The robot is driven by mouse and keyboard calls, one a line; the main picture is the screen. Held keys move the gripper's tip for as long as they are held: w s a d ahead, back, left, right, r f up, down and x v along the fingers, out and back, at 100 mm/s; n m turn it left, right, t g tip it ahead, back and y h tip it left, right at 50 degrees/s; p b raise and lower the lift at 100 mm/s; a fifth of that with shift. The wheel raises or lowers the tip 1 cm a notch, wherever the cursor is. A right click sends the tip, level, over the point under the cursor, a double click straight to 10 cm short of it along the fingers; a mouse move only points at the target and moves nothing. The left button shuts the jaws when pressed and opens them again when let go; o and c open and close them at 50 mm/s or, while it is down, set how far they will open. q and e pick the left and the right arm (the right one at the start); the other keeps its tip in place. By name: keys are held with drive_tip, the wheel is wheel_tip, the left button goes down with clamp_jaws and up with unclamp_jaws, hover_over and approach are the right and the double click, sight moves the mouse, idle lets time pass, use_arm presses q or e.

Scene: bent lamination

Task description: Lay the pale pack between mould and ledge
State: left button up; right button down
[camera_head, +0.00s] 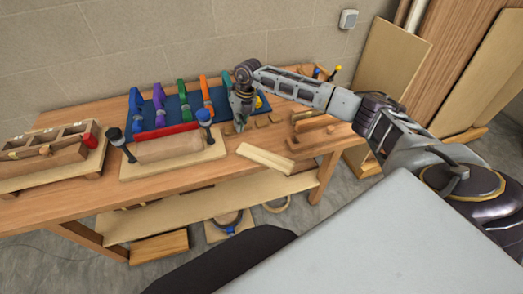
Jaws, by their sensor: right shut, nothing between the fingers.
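A pale flat pack (265,157) of wood lies slantwise on the bench near its front edge, right of the jig. The jig has a pale baseboard (188,174) with a rounded wooden block on it, which looks like the mould (168,149). A red strip (166,134) runs along the block's far side; I cannot tell whether this is the ledge. My right gripper (239,126) points down, shut and empty, behind the pack, by the blue tray's right part. My left gripper is out of view.
A blue tray (140,101) with several coloured clamps stands at the back. A wooden box (42,160) sits at the left. Small wooden blocks (262,121) and a wooden tool (312,136) lie to the right. Boards lean on the right wall.

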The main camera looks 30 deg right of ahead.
sight(264, 160)
drive_tip(key=s+d+g, duration=0.1)
drive_tip(key=s+d+g+h, duration=0.1)
drive_tip(key=s, duration=0.1)
drive_tip(key=s+d+m, duration=0.1)
drive_tip(key=s, duration=0.1)
drive_tip(key=shift+s+d+g+h, duration=0.15)
drive_tip(key=shift+d+g+h, duration=0.15)
drive_tip(key=shift+g+h, duration=0.1)
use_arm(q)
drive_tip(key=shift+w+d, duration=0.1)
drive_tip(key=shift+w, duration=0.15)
use_arm(e)
drive_tip(key=shift+f, duration=0.1)
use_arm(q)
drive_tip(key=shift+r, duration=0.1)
use_arm(e)
drive_tip(key=shift+s, duration=0.2)
